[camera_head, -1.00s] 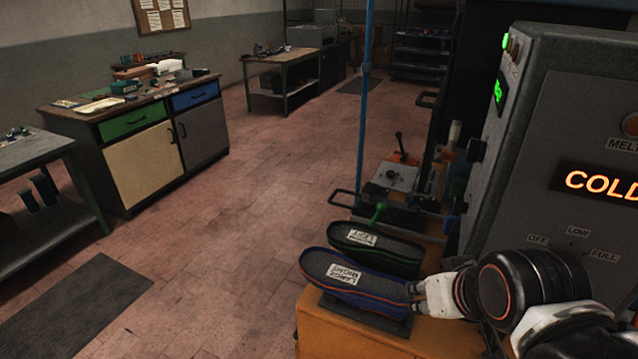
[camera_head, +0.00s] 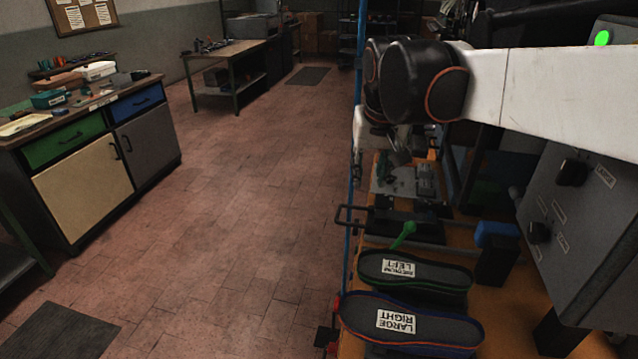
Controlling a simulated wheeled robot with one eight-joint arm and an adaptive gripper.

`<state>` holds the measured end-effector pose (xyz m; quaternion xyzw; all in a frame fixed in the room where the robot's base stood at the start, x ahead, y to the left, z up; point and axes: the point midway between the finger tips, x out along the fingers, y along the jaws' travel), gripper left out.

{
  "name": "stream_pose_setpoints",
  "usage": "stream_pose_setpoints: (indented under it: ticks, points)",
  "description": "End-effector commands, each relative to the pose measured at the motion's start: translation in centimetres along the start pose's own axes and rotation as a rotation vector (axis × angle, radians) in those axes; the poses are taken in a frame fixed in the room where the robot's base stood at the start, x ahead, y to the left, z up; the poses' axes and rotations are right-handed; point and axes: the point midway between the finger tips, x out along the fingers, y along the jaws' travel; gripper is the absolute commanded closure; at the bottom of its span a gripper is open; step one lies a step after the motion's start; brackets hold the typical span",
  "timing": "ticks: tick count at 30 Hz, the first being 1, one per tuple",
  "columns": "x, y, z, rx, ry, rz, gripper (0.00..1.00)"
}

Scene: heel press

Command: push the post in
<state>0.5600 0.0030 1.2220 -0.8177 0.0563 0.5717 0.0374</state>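My gripper (camera_head: 398,157) hangs below my black wrist joint, over the far end of the orange bench. It is small and partly hidden, and I cannot tell whether its fingers are open or shut. A grey metal fixture (camera_head: 392,178) is just below and behind it, and I cannot tell if they touch. No post is clearly identifiable; my arm and wrist cover part of that area. Nearer on the bench are a green-handled lever (camera_head: 404,234) and a blue block-like piece on a black support (camera_head: 497,234).
Two dark shoe forms lie in front, labelled MEDIUM LEFT (camera_head: 420,272) and LARGE RIGHT (camera_head: 412,322). A grey control box (camera_head: 590,225) stands at right. A thin blue pole (camera_head: 359,55) rises at the bench's left edge. The tiled floor (camera_head: 225,215) at left is open.

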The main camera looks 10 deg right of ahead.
Motion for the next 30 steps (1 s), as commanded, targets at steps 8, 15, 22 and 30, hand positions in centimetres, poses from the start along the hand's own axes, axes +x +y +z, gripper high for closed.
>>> stream_pose_setpoints:
  ticks: [8,15,22,30]
  points:
    - [3.9,-1.7,-7.6,0.049,-0.101,0.042,0.69]
    - [8.8,-3.1,-12.8,0.095,-0.185,0.086,0.69]
    - [14.7,-4.5,-16.5,0.138,-0.261,0.135,0.69]
    - [21.4,-5.8,-18.6,0.186,-0.337,0.191,0.69]
